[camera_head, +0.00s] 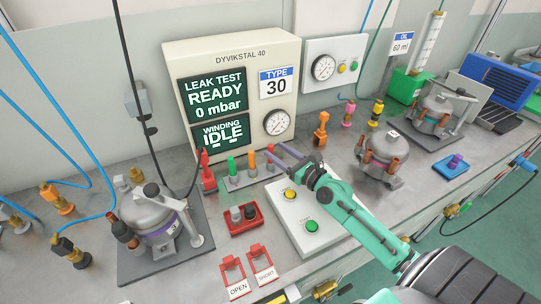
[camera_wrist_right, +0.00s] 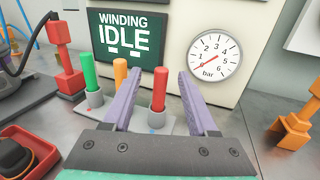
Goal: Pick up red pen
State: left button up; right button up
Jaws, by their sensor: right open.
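The red pen (camera_wrist_right: 158,88) stands upright in a grey holder (camera_wrist_right: 160,121) in the right wrist view. It shows there between the two purple-grey fingers of my right gripper (camera_wrist_right: 160,76), which is open and holds nothing. In the head view the red pen (camera_head: 270,157) is at the right end of a row of pens and is partly hidden by the fingers. My right gripper (camera_head: 276,151) reaches in from the lower right. From these frames I cannot tell whether a finger touches the pen. My left gripper is not in view.
A green pen (camera_head: 231,165) and an orange pen (camera_head: 252,162) stand left of the red one. A red clamp-like part (camera_head: 207,172) is further left. The leak test cabinet (camera_head: 225,55) rises close behind. A white button box (camera_head: 290,222) lies under my right arm.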

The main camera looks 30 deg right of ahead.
aim_at(271, 145)
jog(key=x, duration=0.3)
jog(key=shift+d+r, duration=0.15)
jog(key=shift+w, duration=0.45)
jog(key=shift+s, duration=0.1)
grip_shut()
